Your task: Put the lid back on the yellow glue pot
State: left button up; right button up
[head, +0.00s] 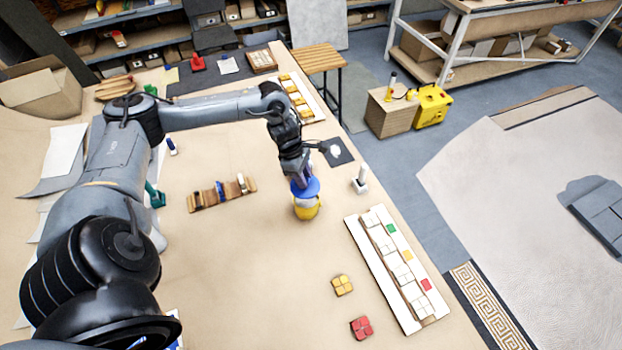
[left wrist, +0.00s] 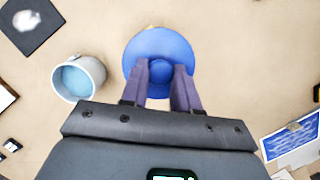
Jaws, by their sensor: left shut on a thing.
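The yellow glue pot (head: 305,210) stands upright on the table, with a pale band showing between its yellow part and the blue lid (head: 306,188). The lid is right over the pot's top; I cannot tell if it touches the rim. My left gripper (head: 300,180) points down and is shut on the lid. In the left wrist view, the fingers (left wrist: 160,85) hold the knob of the round blue lid (left wrist: 160,50), which hides nearly all of the pot. My right gripper is in neither view.
A grey cup with blue inside (left wrist: 80,78) stands beside the lid. A wooden rack (head: 222,193) lies left of the pot.

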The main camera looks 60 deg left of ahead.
pick_arm(q)
jog(key=shift+w+a, duration=0.25)
jog(key=shift+s+f+b, duration=0.1)
jog(key=shift+f+b, duration=0.3)
jog(key=shift+f, duration=0.15)
jog(key=shift+s+a+b+x, duration=0.15)
jog(key=shift+b+x, duration=0.4)
jog(key=shift+x, duration=0.35)
jog(key=shift+s+a+b+x, duration=0.15)
jog(key=shift+b+x, duration=0.4)
jog(key=shift+x, duration=0.3)
jog(key=shift+f+b, duration=0.65)
jog(key=shift+f, duration=0.15)
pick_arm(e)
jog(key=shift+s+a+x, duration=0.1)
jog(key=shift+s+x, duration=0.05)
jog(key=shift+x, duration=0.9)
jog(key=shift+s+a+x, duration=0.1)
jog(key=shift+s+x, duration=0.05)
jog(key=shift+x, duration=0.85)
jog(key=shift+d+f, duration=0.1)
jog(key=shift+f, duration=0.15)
pick_arm(q)
jog(key=shift+b, duration=0.4)
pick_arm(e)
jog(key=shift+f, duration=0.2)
